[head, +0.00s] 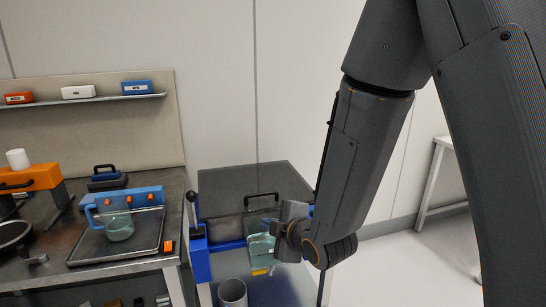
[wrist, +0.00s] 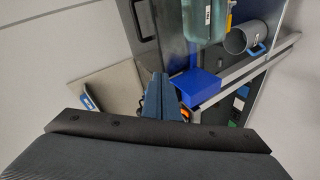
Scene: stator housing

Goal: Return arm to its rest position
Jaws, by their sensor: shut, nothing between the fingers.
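My gripper (head: 284,232) hangs at the lower end of my dark arm in the head view, in front of a station with a dark top and blue parts. In the wrist view, the gripper's fingers (wrist: 162,98) are together with nothing between them. A pale green translucent container (head: 261,250) shows just left of the gripper, partly hidden by it. I cannot tell whether the two touch in the head view. In the wrist view the container (wrist: 205,18) is apart from the fingers, near the top edge.
The workbench (head: 120,268) at left holds a tray with a greenish glass vessel (head: 120,228), a blue rack (head: 130,198) and an orange device (head: 30,178). A grey cylinder (head: 232,293) stands low on the station. Open floor lies right, before a white table (head: 440,185).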

